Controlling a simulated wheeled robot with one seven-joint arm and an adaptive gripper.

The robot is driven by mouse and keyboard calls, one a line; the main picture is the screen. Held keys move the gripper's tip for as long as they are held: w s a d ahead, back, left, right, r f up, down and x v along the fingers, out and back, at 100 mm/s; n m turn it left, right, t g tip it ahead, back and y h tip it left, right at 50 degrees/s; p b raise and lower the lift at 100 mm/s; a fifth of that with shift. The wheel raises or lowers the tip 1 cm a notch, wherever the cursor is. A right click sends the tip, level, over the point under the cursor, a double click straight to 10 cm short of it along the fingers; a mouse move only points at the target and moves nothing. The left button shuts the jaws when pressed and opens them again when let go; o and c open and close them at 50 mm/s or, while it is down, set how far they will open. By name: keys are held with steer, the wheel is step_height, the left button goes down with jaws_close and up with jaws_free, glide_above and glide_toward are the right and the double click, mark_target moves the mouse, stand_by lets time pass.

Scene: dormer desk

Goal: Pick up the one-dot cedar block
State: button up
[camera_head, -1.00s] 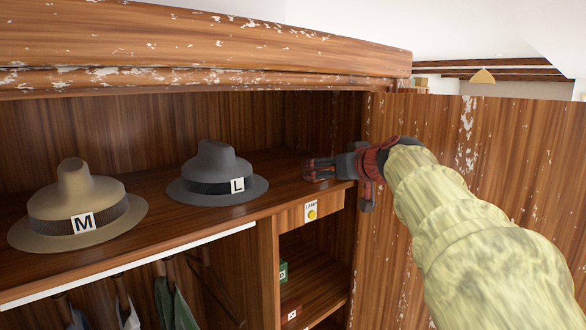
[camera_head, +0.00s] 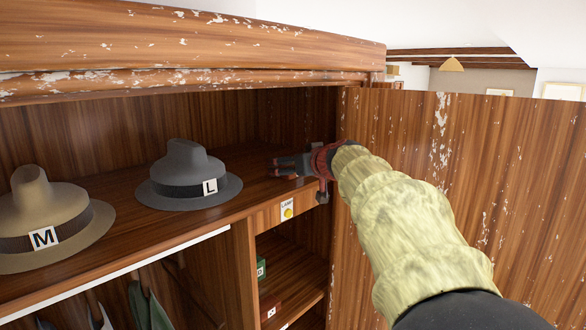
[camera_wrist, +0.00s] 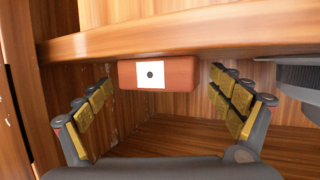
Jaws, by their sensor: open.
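The one-dot cedar block (camera_wrist: 183,76) is a reddish-brown block with a white label bearing one black dot, seen in the wrist view. It lies ahead of my gripper (camera_wrist: 160,95), centred between the two spread fingers with room on both sides. The fingers, with yellow ridged pads, are open and hold nothing. In the head view my gripper (camera_head: 272,167) reaches into the wardrobe's upper shelf, right of the grey hat. I cannot make out the block in the head view.
A grey hat marked L (camera_head: 190,178) stands close left of my gripper, with a tan hat marked M (camera_head: 48,222) farther left. The open wardrobe door (camera_head: 480,190) is right of my arm. A LAMP switch panel (camera_head: 287,209) sits below the shelf.

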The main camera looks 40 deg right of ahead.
steer(key=shift+s, duration=0.1)
steer(key=shift+c, duration=0.4)
steer(key=c, duration=1.1)
steer(key=shift+c, duration=0.5)
steer(key=shift+r, duration=0.2)
steer(key=shift+a+r, duration=0.15)
steer(key=r, duration=0.6)
steer(key=shift+a+r, duration=0.3)
steer(key=shift+s+a+f+b, duration=0.1)
steer(key=shift+s+a, duration=0.15)
steer(key=shift+a, duration=2.9)
steer(key=shift+s+a+b, duration=0.15)
steer(key=shift+s+a, duration=0.1)
steer(key=shift+a, duration=2.95)
steer(key=shift+s+a+f+b, duration=0.1)
steer(key=shift+s+a, duration=0.15)
steer(key=shift+a, duration=2.9)
